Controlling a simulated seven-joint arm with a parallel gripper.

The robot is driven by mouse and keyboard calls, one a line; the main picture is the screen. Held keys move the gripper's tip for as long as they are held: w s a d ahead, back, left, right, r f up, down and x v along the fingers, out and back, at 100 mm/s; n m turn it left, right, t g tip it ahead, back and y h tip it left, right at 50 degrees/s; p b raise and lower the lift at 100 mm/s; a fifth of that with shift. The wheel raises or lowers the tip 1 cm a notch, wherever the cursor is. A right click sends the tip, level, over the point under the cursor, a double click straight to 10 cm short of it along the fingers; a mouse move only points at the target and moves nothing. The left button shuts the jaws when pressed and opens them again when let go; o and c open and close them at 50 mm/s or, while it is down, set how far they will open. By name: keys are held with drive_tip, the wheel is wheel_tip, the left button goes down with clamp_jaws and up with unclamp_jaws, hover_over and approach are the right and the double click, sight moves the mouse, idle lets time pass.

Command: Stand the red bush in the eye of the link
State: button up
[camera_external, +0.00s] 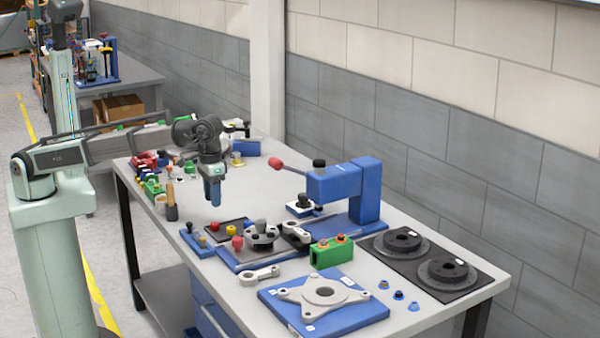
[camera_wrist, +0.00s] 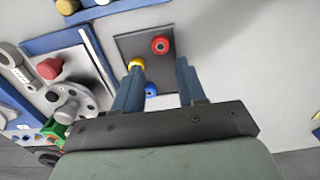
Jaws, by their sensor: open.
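The red bush (camera_wrist: 160,44) stands on a dark square plate (camera_wrist: 182,72), with a yellow bush (camera_wrist: 136,63) and a blue bush (camera_wrist: 150,90) beside it. In the external view the red bush (camera_external: 214,227) is at the plate's left side. The grey link (camera_external: 259,275) lies flat on the table in front of the blue tray, an eye at each end; part of it shows at the left edge of the wrist view (camera_wrist: 14,66). My gripper (camera_external: 213,192) is open and empty above the plate, fingers pointing down. In the wrist view its fingertips (camera_wrist: 158,66) flank the bush area, the left one near the yellow bush.
A blue tray (camera_external: 222,255) with a red knob and grey flange lies between plate and link. A blue press (camera_external: 340,190), green block (camera_external: 331,252) and blue fixture with a chassis plate (camera_external: 345,318) stand to the right. Small blue rings lie loose nearby.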

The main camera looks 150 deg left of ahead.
sight(215, 223)
drive_tip(key=shift+f, duration=4)
clamp_jaws()
drive_tip(key=shift+r, duration=0.25)
drive_tip(key=shift+r, duration=0.75)
drive_tip(key=shift+r, duration=0.15)
